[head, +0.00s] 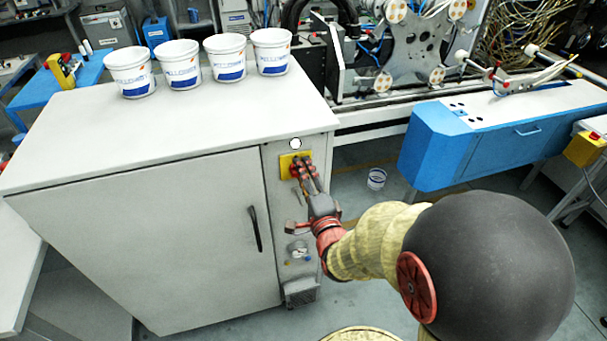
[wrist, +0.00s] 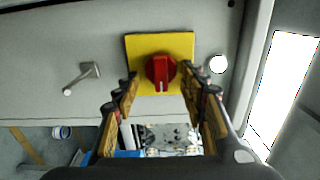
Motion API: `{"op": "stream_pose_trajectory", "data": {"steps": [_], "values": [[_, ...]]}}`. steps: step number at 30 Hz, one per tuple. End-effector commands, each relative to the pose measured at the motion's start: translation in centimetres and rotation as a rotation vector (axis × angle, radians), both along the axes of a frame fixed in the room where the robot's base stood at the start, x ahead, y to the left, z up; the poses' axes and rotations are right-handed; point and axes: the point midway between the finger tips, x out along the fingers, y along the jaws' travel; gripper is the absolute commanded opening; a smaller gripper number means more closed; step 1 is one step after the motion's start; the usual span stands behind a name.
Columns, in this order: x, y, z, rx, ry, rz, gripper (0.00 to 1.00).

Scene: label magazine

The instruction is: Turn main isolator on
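The main isolator is a red rotary knob (wrist: 160,72) on a yellow square plate (wrist: 183,45), fixed to the grey cabinet's narrow panel. The knob's grip bar runs upright in the wrist view. In the head view the yellow plate (head: 287,161) shows near the panel's top, with the knob largely hidden by my fingers. My gripper (wrist: 165,82) is open, its two fingers apart on either side of the knob in the wrist view. It also shows in front of the plate in the head view (head: 305,172). I cannot tell whether the fingertips touch the knob.
A white round lamp (head: 296,143) sits above the plate. A grey lever (wrist: 82,77) projects from the panel below it. The cabinet (head: 150,235) has a black door handle (head: 255,229). Several white tubs (head: 180,65) stand on top. A blue machine cover (head: 440,150) stands at right.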

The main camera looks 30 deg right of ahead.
Motion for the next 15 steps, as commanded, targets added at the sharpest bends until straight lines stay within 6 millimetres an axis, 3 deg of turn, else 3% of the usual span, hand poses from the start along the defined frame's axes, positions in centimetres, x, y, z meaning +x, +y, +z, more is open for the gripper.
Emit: {"op": "stream_pose_trajectory", "data": {"steps": [10,15], "values": [[-0.1,0.0,0.1,-0.002,-0.002,0.0,0.46],[-1.7,0.5,0.2,-0.002,-0.003,-0.001,0.46]]}}
